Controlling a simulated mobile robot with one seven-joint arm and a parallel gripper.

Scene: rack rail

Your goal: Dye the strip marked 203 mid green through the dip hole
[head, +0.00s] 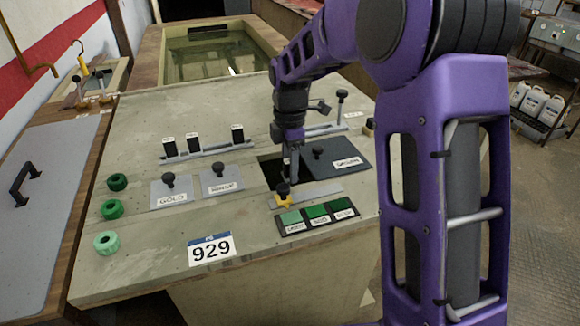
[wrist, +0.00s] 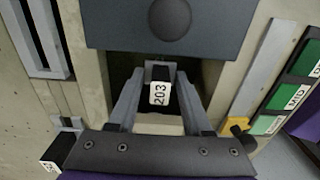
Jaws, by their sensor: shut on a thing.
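The strip marked 203 (wrist: 160,93) is black with a white label. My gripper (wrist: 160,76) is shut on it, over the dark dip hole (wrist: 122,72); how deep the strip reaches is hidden. In the head view my gripper (head: 290,168) points down at the hole (head: 270,172). The dark lid (head: 340,157) with a knob lies to the right of the hole, its label seeming to read GREEN. A yellow pointer (head: 284,201) on a grey rail (head: 318,193) stands beside the light swatch (head: 291,220). The mid swatch (head: 317,213) and a darker one (head: 342,207) follow to the right.
Several black strips (head: 193,142) stand along a rail (head: 208,152) at the back. Closed lids marked GOLD (head: 172,193) and another (head: 221,180) lie left of the hole. Green rings (head: 111,209) lie at the left edge. A water tank (head: 218,57) is behind.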

